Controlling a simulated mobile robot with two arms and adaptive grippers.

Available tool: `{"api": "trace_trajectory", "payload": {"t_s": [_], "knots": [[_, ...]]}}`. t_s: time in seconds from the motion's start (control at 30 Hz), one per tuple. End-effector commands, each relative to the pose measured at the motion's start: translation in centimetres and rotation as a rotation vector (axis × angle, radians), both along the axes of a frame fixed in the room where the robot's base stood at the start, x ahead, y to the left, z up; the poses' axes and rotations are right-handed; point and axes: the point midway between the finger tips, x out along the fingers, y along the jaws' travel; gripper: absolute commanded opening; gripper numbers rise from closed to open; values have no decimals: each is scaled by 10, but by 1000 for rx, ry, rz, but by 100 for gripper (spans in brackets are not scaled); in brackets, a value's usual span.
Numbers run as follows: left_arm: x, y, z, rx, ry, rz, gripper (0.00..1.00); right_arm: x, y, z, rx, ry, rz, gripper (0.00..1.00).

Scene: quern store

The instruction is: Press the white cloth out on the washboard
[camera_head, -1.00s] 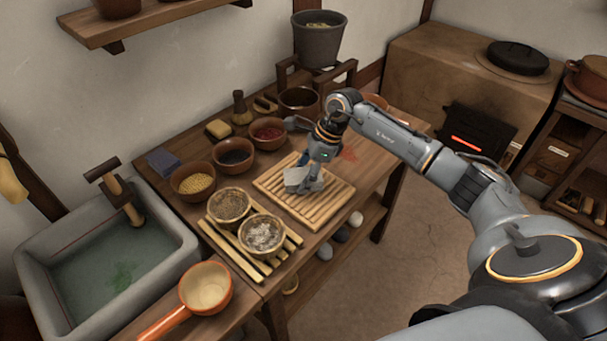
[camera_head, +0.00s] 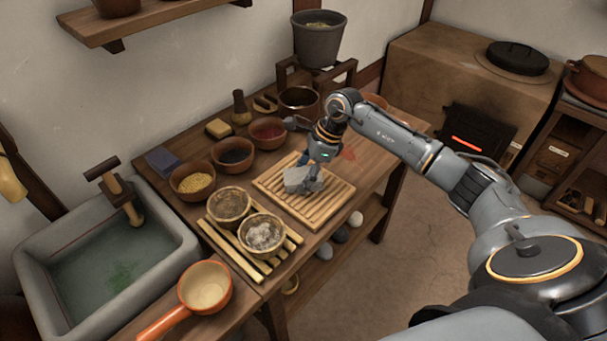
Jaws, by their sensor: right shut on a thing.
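The washboard (camera_head: 318,211) is a ribbed wooden board lying flat on the wooden table. A pale grey-white lump, which looks like the white cloth (camera_head: 295,179), is on the board's back half. My right gripper (camera_head: 305,184) points down over the board and is shut on the cloth, at the cloth's right side. The fingers hide part of the cloth, and I cannot tell how firmly it touches the ribs. My left gripper is not in view.
Bowls of yellow grain (camera_head: 194,181), dark stuff (camera_head: 233,152) and red stuff (camera_head: 268,131) stand behind and left of the board. Two bowls sit on a slatted rack (camera_head: 252,265) at front left. A stone sink (camera_head: 180,262) with green-tinged water and an orange ladle (camera_head: 206,288) are further left.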

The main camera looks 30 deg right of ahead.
Motion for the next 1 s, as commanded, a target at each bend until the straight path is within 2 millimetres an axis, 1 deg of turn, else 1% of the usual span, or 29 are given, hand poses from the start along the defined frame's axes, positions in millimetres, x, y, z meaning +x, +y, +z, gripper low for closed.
{"api": "trace_trajectory", "payload": {"t_s": [0.03, 0.23, 0.33, 1.0], "knots": [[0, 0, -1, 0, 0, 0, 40, -3, 1, -5, -3, 11, 3, 25], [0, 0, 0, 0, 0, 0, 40, -3, 1, -6, -3, 13, 3, 25], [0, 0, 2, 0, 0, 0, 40, -4, 1, -2, -4, 13, 3, 25], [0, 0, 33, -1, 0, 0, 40, -1, 0, 55, -1, 5, 2, 25]]}}
